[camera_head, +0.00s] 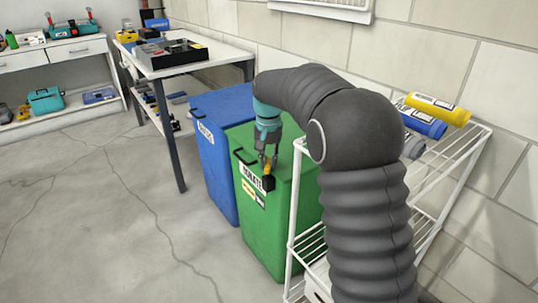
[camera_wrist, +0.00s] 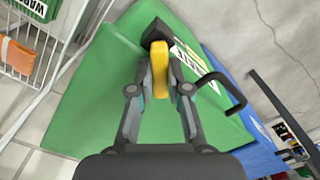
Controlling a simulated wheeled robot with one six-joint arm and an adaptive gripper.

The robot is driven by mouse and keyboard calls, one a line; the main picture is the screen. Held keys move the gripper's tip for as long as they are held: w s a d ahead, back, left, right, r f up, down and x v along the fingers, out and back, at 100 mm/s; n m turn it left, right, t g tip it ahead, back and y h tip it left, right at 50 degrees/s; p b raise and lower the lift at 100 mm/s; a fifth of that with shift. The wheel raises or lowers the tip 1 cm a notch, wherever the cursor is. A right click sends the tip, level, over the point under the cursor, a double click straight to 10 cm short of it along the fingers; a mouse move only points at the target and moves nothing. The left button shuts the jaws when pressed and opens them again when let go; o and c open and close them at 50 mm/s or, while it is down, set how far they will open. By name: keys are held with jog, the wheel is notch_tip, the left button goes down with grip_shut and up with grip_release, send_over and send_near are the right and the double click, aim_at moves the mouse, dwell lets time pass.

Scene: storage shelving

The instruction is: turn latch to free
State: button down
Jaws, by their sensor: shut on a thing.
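My gripper (camera_head: 268,160) points down at the front top edge of the green bin (camera_head: 262,228). It is shut on a small yellow latch piece (camera_head: 267,171) with a black block (camera_head: 268,184) at its end. In the wrist view my gripper (camera_wrist: 165,85) has its fingers on both sides of the yellow latch piece (camera_wrist: 160,66), and the black block (camera_wrist: 152,32) lies beyond it. The block sits against the bin's front, over part of its white label. The fingers hide part of the latch, and I cannot tell its exact turn angle.
A black lid handle (camera_head: 243,158) is just left of my gripper. A blue bin (camera_head: 212,150) stands left of the green one. A white wire rack (camera_head: 294,215) with yellow and blue rolls is close on the right. A workbench (camera_head: 195,62) stands behind; the floor at left is clear.

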jog(key=n, duration=0.2)
jog(key=n+p, duration=0.1)
jog(key=n, duration=0.1)
jog(key=shift+s+a+n, duration=0.1)
jog(key=shift+a+n, duration=0.2)
jog(key=shift+a, duration=0.05)
jog(key=shift+s+a+f+n, duration=0.1)
jog(key=shift+a+n, duration=0.1)
jog(key=shift+n, duration=0.9)
jog(key=shift+a+n, duration=0.15)
jog(key=shift+n, duration=0.95)
jog(key=c, duration=1.1)
grip_release()
jog(key=shift+a, duration=0.1)
notch_tip(320, 180, up, 12)
jog(key=shift+r, duration=0.1)
